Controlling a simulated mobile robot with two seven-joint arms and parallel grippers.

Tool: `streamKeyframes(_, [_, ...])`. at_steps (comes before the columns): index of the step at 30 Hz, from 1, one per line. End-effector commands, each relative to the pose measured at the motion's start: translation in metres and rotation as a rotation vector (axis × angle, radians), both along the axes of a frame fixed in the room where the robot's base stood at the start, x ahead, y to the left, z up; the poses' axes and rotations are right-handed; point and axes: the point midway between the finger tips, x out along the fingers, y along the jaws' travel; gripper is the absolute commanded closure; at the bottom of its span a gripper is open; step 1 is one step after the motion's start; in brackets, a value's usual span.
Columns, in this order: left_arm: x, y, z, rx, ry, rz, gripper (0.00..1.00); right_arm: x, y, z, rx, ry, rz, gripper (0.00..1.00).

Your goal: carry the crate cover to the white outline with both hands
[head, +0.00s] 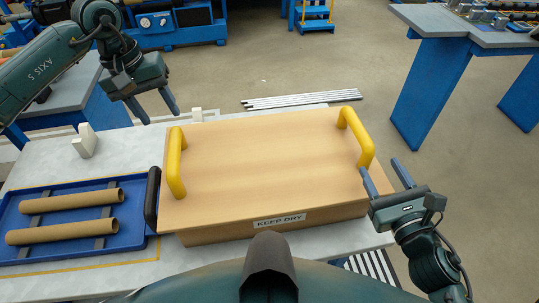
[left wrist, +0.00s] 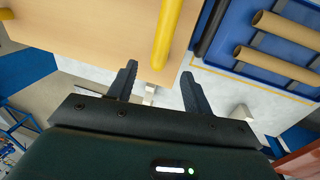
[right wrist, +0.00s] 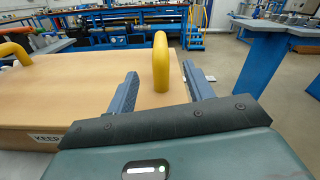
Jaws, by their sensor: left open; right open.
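The crate cover (head: 265,165) is a flat wooden lid with a yellow handle at each end, lying on the crate with a "KEEP DRY" label (head: 279,221) on its front. My left gripper (head: 160,108) is open and empty, above and behind the left handle (head: 176,163); that handle also shows in the left wrist view (left wrist: 168,30). My right gripper (head: 386,170) is open, close to the right handle (head: 356,137). In the right wrist view the handle (right wrist: 161,62) stands between the finger lines, ahead of the tips; contact cannot be told. I cannot make out a white outline for certain.
A blue tray (head: 140,222) with cardboard tubes (head: 62,233) lies left of the crate, by a black handle (head: 152,199). A small white block (head: 85,141) stands on the table behind the tray. Metal rods (head: 302,99) lie beyond the crate.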

Motion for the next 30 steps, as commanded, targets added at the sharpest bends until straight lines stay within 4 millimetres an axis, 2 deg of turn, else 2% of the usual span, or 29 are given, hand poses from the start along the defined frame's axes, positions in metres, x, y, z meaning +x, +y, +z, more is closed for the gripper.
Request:
streamKeyframes(9, [0.001, -0.013, -0.062, 0.0, 0.006, -0.001, 0.5, 0.062, 0.011, 0.001, 0.001, -0.003, -0.001, 0.48])
streamKeyframes(15, [0.003, -0.018, -0.091, -0.001, 0.003, -0.001, 0.5, 0.091, 0.016, 0.0, 0.001, -0.001, -0.001, 0.48])
streamKeyframes(21, [0.004, -0.021, -0.104, -0.001, 0.001, 0.0, 0.5, 0.104, 0.019, 0.0, 0.002, 0.0, 0.0, 0.48])
streamKeyframes(30, [0.003, -0.021, -0.105, 0.0, 0.001, 0.0, 0.5, 0.105, 0.019, 0.0, 0.001, 0.001, 0.0, 0.48])
